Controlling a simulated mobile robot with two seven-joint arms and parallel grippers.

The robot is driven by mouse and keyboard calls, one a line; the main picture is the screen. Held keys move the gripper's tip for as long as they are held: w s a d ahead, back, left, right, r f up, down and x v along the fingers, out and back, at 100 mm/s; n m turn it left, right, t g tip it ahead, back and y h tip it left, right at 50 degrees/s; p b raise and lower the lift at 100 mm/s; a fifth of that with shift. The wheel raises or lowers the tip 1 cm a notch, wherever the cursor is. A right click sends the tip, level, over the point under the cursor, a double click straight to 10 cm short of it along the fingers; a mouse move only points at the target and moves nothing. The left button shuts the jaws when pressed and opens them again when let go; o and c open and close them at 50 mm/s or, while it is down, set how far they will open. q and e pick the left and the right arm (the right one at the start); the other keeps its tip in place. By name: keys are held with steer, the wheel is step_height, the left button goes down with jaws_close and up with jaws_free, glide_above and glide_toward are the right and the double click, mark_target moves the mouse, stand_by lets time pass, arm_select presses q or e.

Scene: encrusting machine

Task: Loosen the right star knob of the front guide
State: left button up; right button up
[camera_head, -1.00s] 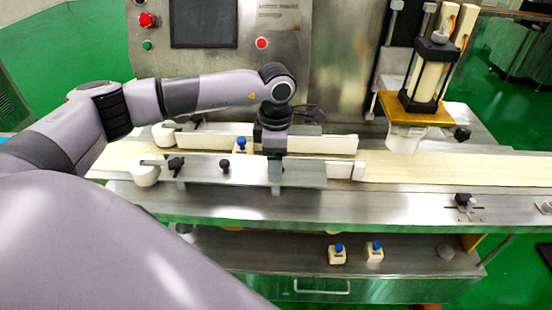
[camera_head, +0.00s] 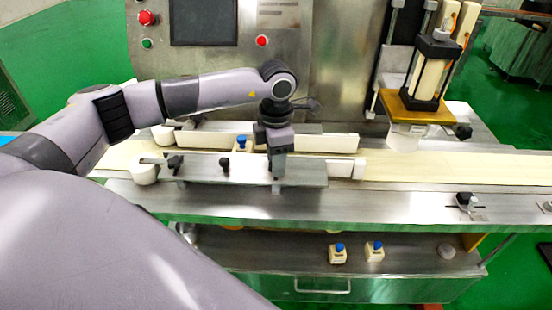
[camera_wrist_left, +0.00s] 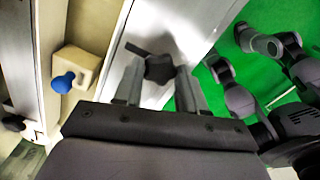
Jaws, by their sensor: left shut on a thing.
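The front guide (camera_head: 345,169) is a pale bar along the near side of the conveyor, with a grey metal plate in front. My left gripper (camera_head: 279,179) points down at the right part of this guide. In the left wrist view its two fingers stand on either side of a black star knob (camera_wrist_left: 158,69), shut on it. The gripper hides this knob in the head view. Another black knob (camera_head: 225,162) stands on the guide further left, free of the gripper. My right gripper is not in view.
A rear guide (camera_head: 340,143) runs parallel behind the front one. A cream block with a blue top (camera_head: 241,143) sits between them, close to the gripper in the left wrist view (camera_wrist_left: 63,82). A nozzle unit (camera_head: 408,135) stands to the right.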

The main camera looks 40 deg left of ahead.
arm_select(q)
steer(key=n, duration=0.4)
steer(key=shift+n, duration=0.3)
steer(key=n, duration=0.5)
steer(key=shift+r, duration=0.1)
steer(key=n, duration=0.5)
steer(key=n+p, duration=0.1)
steer(key=n, duration=0.3)
steer(key=shift+w, duration=0.1)
steer(key=shift+n, duration=0.3)
steer(key=o, duration=1.1)
steer(key=shift+c, duration=0.2)
steer(key=shift+r+b, duration=0.45)
steer(key=shift+r, duration=3.15)
